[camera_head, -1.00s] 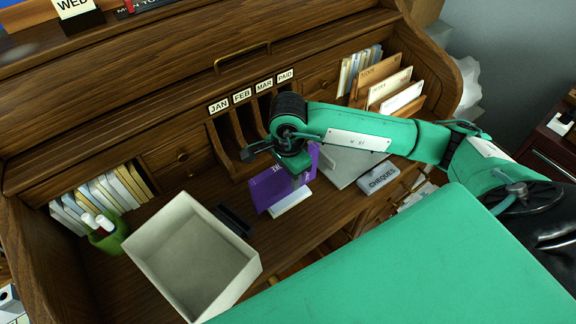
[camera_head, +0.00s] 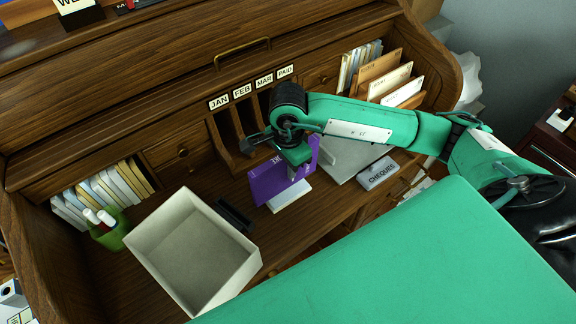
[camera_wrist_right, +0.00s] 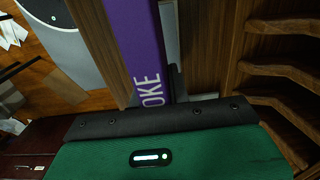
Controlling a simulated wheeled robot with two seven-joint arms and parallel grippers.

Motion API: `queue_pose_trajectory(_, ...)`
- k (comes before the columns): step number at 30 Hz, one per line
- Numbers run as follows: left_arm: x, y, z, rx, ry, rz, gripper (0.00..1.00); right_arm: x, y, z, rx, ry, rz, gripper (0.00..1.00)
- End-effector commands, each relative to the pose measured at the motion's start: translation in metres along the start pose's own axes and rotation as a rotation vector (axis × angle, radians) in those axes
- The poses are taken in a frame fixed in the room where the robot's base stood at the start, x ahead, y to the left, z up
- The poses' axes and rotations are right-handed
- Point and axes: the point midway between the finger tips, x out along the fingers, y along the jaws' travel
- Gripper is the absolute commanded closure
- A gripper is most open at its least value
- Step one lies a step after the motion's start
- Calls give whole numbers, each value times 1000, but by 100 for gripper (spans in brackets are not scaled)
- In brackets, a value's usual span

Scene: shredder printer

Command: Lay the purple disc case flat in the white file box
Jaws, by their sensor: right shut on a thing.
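The purple disc case (camera_head: 272,182) is upright on its edge on the desk, right of the white file box. My right gripper (camera_head: 295,165) is shut on it from above; the fingertips are mostly hidden by the hand. In the right wrist view the purple case (camera_wrist_right: 138,45) runs up from the gripper (camera_wrist_right: 160,100), with white letters on it. The white file box (camera_head: 236,281) stands open and empty on the desk to the left of the case. My left gripper is out of view.
A black item (camera_head: 234,217) lies between box and case. A white item (camera_head: 290,197) lies beside the case. A green pen cup (camera_head: 110,234) stands left of the box. A cheques box (camera_head: 378,173) lies right. Pigeonhole dividers (camera_head: 240,144) stand behind.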

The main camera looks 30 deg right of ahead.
Motion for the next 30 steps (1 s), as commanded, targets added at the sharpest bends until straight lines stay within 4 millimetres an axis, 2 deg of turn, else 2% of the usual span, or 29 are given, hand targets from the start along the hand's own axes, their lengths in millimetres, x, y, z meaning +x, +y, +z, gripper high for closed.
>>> queue_pose_trajectory(4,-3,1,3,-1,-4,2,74,-6,0,0,0,0,-1,100)
queue_pose_trajectory(12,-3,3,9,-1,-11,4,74,-7,0,0,0,1,0,100)
queue_pose_trajectory(15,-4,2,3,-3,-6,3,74,-10,0,0,0,1,-1,100)
queue_pose_trajectory(30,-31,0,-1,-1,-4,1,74,-69,0,0,0,1,-2,100)
